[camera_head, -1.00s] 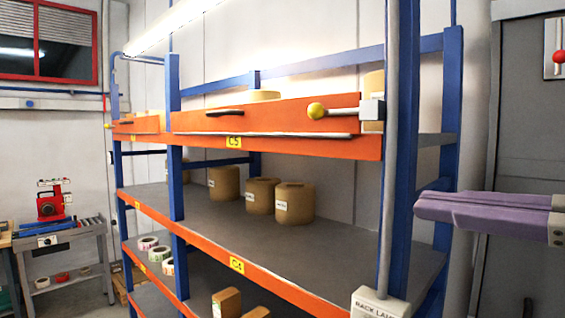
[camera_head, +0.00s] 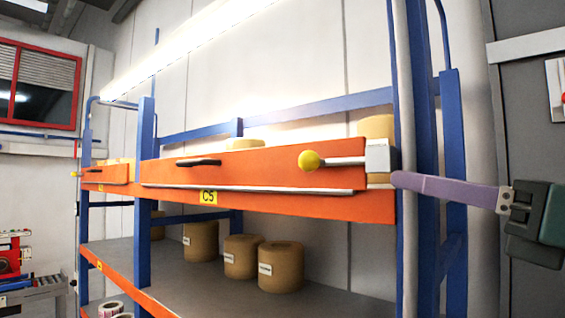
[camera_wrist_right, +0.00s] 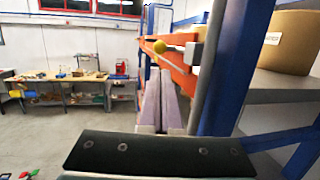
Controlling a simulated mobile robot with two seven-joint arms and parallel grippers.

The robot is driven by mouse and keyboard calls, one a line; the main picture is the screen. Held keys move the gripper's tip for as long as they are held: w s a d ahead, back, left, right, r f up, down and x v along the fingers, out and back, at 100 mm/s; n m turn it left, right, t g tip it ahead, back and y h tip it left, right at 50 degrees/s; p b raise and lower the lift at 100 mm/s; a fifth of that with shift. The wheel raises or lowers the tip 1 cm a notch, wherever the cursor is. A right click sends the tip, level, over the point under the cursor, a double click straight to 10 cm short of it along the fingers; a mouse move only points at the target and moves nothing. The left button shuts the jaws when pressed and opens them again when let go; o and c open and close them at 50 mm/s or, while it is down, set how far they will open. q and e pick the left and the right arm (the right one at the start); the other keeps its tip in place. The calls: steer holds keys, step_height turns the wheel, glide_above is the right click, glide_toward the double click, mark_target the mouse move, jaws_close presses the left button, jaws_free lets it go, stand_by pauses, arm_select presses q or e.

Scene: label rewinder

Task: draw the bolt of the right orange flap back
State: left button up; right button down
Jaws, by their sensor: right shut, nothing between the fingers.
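The knob also shows in the right wrist view (camera_wrist_right: 159,47). My right gripper (camera_head: 398,180) has shut purple fingers with nothing between them. In the head view its tips appear beside the grey post, just right of and below the block, apart from the knob. My left gripper is not in view.
A grey vertical post (camera_head: 405,120) and a blue rack upright (camera_head: 425,200) stand around the flap's right end. Several brown rolls (camera_head: 281,267) sit on the shelf below. A second orange flap (camera_head: 105,173) is at the left.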

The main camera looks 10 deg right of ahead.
glide_toward(305, 169)
steer(key=w, duration=0.1)
steer(key=w+r, duration=0.1)
steer(key=w+a+r+b, duration=0.1)
steer(key=shift+w, duration=0.4)
steer(key=shift+x, duration=0.85)
steer(key=shift+d, duration=0.1)
steer(key=shift+w, duration=0.25)
steer(key=w+a+p, duration=0.1)
steer(key=w+a, duration=0.1)
steer(key=w, duration=0.1)
steer(key=shift+a, duration=0.3)
steer(key=shift+w+a, duration=0.2)
steer(key=shift+f, duration=0.15)
